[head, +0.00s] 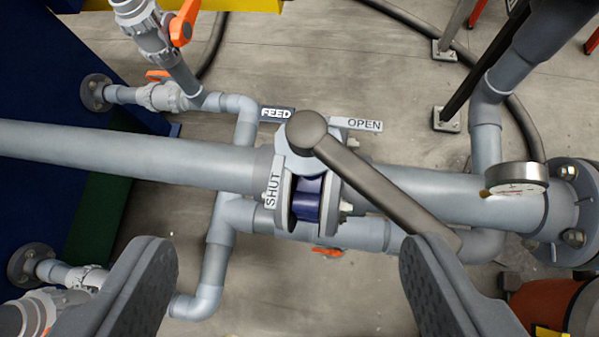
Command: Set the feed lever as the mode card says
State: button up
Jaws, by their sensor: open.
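The feed lever (378,187) is a dark grey-brown handle with a round hub, set on the valve in the middle of the view. It slants from its hub down and right across the pipe, to an end beside the right fingertip. A "FEED" plate (276,114) is left of the hub. An "OPEN" plate (357,124) is to its right and a "SHUT" plate (272,190) below left. My gripper (289,245) is open, its fingers wide apart at the bottom of the view. Nothing is between the pads. I cannot tell whether the right finger touches the lever. No mode card is in view.
A thick grey pipe (120,157) runs across the view through the valve, with thinner pipes around it. A pressure gauge (517,178) and a bolted flange (570,215) are at right. Orange-handled valves (184,23) are at upper left. Concrete floor lies behind.

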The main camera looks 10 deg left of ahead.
jog(key=w+a+f+m+g+p, duration=0.1)
jog(key=w+f+g+p, duration=0.3)
jog(key=w+f+p, duration=0.15)
jog(key=n+g+p, duration=0.5)
jog(key=n+p, duration=0.4)
jog(key=p, duration=0.4)
send_over(379, 186)
jog(key=a, duration=0.1)
jog(key=f, duration=0.8)
jog(key=shift+s+f, duration=0.3)
jog(key=shift+f, duration=0.1)
jog(key=shift+w+d+f+n, duration=0.35)
jog(key=shift+d+f+n, duration=0.2)
jog(key=shift+n, duration=0.35)
notch_tip(379, 186, down, 5)
jog(key=shift+b, duration=1.15)
jog(key=shift+f, duration=0.85)
